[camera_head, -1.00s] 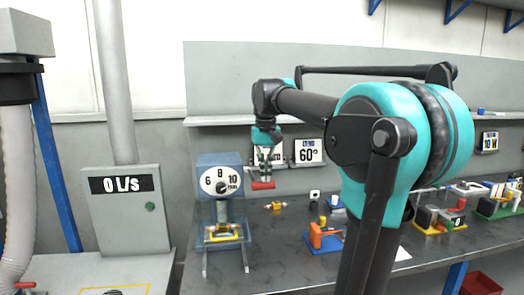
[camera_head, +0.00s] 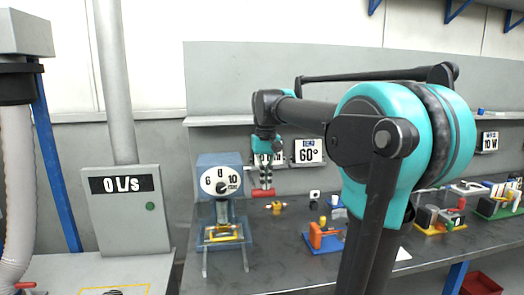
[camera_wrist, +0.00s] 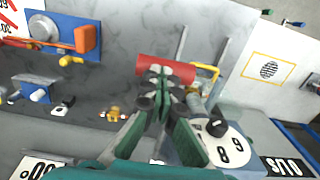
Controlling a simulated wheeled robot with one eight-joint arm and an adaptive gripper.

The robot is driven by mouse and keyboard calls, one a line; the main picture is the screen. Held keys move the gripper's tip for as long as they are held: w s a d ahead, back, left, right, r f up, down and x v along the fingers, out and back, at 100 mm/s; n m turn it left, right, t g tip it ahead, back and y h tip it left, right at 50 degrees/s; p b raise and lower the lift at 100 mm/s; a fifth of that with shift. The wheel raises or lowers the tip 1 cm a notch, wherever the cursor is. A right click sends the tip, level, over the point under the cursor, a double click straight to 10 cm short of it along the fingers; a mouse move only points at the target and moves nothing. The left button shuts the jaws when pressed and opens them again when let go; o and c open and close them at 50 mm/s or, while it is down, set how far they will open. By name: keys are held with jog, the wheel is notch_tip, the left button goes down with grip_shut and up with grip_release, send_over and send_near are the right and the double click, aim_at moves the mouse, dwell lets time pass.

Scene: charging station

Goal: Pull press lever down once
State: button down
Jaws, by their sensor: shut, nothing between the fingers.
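My gripper (camera_head: 266,184) is directly above the handle, pointing down, shut and empty. In the wrist view my gripper's fingertips (camera_wrist: 160,80) overlap the near edge of the red handle (camera_wrist: 166,69) and seem to press on it; exact contact is hard to see. The yellow part (camera_head: 222,232) lies at the press's base.
A small yellow-orange part (camera_head: 277,207) lies right of the press. An orange and blue device (camera_head: 322,236) stands further right. A panel reading 0 L/s (camera_head: 124,208) is at the left. Signs, one reading 60° (camera_head: 308,151), stand behind. The bench front is mostly clear.

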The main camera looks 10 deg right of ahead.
aim_at(265, 193)
jog(key=shift+f, duration=0.15)
jog(key=shift+w+f, duration=0.1)
jog(key=shift+f, duration=1.15)
jog(key=shift+w+f, duration=0.2)
jog(key=shift+f, duration=0.85)
jog(key=shift+r, duration=0.1)
